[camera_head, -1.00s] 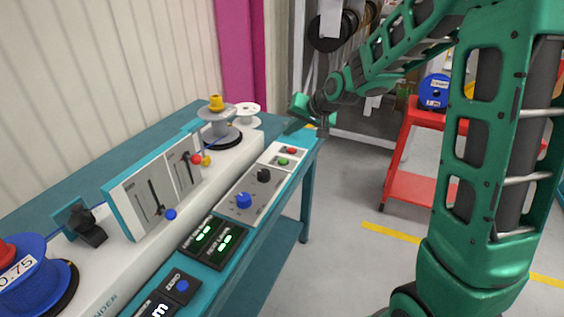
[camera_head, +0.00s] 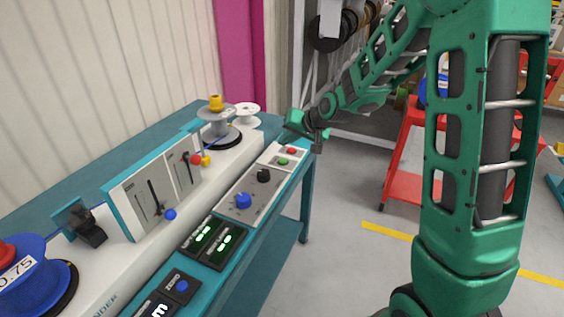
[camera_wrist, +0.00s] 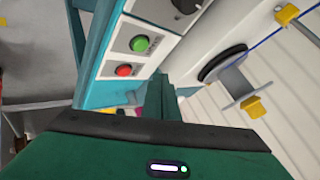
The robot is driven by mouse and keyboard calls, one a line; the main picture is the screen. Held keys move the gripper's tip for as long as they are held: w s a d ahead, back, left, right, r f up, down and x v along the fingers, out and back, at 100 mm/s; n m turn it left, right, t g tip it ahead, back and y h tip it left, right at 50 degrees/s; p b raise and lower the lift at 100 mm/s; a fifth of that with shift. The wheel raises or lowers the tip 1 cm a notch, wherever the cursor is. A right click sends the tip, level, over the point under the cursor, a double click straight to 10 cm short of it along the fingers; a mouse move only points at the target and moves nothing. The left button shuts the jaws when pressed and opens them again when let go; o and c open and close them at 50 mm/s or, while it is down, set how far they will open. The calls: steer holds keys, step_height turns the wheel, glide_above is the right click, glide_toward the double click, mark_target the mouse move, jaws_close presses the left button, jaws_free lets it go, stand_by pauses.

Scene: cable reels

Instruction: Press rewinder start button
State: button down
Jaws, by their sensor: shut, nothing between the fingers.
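The rewinder's start button, taken to be the green one (camera_head: 283,161), sits on a small white panel at the far right end of the rewinder bench. A red button (camera_head: 291,150) is just beyond it. In the wrist view the green button (camera_wrist: 140,43) and red button (camera_wrist: 123,70) show clearly, above my gripper's green body. My gripper (camera_head: 316,147) is shut and empty at the far right end of the bench, close to the red button and apart from the green one. Its fingertips are hard to make out.
Black and blue knobs (camera_head: 243,201) and lit displays (camera_head: 214,238) line the panel nearer me. A grey spool (camera_head: 216,125) with a yellow top stands behind the buttons. A red cart (camera_head: 408,150) stands to the right. The floor between is clear.

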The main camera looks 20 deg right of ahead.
mark_target(285, 162)
steer(key=shift+f, duration=2.15)
steer(key=shift+f, duration=0.1)
stand_by(0.3)
steer(key=shift+f, duration=0.25)
